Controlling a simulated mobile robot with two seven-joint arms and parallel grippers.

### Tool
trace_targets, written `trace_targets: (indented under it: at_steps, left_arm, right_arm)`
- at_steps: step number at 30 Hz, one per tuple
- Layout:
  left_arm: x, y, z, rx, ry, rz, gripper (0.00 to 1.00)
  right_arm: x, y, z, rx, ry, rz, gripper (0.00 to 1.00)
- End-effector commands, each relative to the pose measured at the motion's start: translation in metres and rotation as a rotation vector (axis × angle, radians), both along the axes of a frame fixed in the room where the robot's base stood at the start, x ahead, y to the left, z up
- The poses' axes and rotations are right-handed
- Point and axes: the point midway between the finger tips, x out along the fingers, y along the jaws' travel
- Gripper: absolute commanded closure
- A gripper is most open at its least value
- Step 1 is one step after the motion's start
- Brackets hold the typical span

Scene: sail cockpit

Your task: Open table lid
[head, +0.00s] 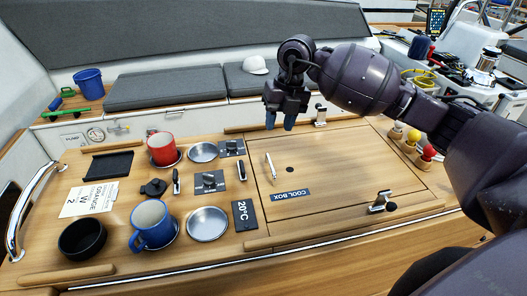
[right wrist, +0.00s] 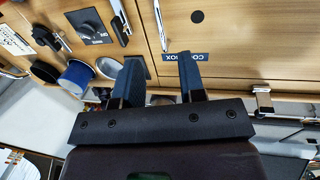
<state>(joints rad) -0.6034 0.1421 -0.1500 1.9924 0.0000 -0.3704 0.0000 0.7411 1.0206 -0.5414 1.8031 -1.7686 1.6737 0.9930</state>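The table lid (head: 345,170) is a square wooden panel in the right half of the table, lying flat and closed. It carries a COOL BOX label (head: 291,195), a small dark hole and a slim metal handle (head: 270,166) near its left edge. A metal latch (head: 381,203) sits at its front edge and another (head: 320,115) at its back edge. My right gripper (head: 281,120) is over the lid's back left corner, fingers apart and empty. In the right wrist view, the gripper (right wrist: 158,78) shows nothing between its fingers, with the lid (right wrist: 235,55) beyond. My left gripper is not in view.
Left of the lid stand a red mug (head: 163,148), a blue mug (head: 151,224), metal dishes (head: 207,224), a black bowl (head: 82,238) and switches. Colored knobs (head: 412,139) stand at the lid's right. A bench with cushions (head: 165,88) runs behind.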

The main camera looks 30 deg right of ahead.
Motion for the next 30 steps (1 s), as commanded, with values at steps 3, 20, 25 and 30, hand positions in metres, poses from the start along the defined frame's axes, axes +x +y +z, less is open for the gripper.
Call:
trace_targets:
  at_steps: [3, 20, 25, 30]
  left_arm:
    - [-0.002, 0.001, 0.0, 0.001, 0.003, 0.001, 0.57]
    - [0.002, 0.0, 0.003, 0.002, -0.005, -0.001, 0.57]
    - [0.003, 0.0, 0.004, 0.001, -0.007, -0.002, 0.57]
    - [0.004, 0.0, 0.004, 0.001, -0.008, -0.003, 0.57]
  right_arm:
    - [0.0, 0.004, -0.017, 0.003, 0.003, 0.001, 0.63]
    - [0.004, 0.019, -0.093, 0.005, 0.001, 0.003, 0.63]
    - [0.004, 0.02, -0.098, 0.005, 0.0, 0.003, 0.63]
    - [0.004, 0.02, -0.098, 0.005, 0.0, 0.002, 0.63]
